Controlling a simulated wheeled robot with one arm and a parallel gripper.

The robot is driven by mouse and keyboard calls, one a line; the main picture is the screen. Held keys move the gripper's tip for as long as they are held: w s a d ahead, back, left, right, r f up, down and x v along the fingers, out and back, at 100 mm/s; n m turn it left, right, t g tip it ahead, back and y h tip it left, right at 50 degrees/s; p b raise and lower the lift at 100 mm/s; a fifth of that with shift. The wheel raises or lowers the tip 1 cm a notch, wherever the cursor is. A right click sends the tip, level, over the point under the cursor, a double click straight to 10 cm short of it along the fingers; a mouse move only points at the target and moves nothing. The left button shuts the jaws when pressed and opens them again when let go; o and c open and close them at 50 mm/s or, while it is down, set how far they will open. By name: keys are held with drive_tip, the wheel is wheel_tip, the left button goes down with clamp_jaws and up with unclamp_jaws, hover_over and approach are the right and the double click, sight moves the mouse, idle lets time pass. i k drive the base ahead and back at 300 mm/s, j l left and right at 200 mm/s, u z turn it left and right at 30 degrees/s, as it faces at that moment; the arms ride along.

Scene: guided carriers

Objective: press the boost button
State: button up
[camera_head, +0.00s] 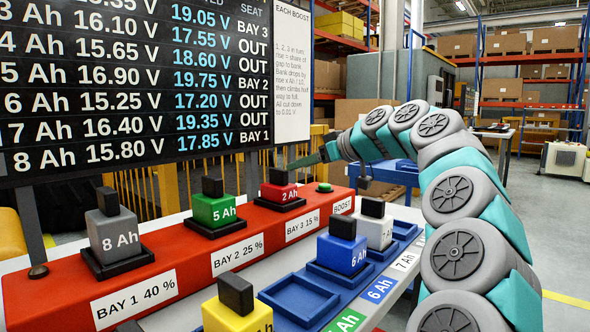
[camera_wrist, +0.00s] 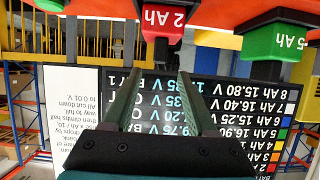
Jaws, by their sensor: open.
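The boost button (camera_head: 324,187) is a small green button at the right end of the red bank (camera_head: 180,268), beside the BOOST label (camera_head: 342,206). A green part at the top left edge of the wrist view (camera_wrist: 48,4) looks like this button. My gripper (camera_head: 294,164) is behind and just above the red 2 Ah block (camera_head: 279,192) in the head view, to the left of the button and above it. In the wrist view, my gripper (camera_wrist: 163,75) is open and empty, its two fingers apart below the red 2 Ah block (camera_wrist: 164,18). I see no contact with the button.
The grey 8 Ah (camera_head: 111,234) and green 5 Ah (camera_head: 213,209) blocks also sit on the bank. In front, a blue tray rack (camera_head: 296,300) holds blue, white and yellow blocks. A black voltage board (camera_head: 130,80) stands behind, with a white notice (camera_head: 293,70).

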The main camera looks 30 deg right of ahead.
sight(323, 186)
drive_tip(key=k+l, duration=0.25)
drive_tip(key=k, duration=0.2)
drive_tip(key=k+l, duration=0.25)
drive_tip(key=k, duration=0.25)
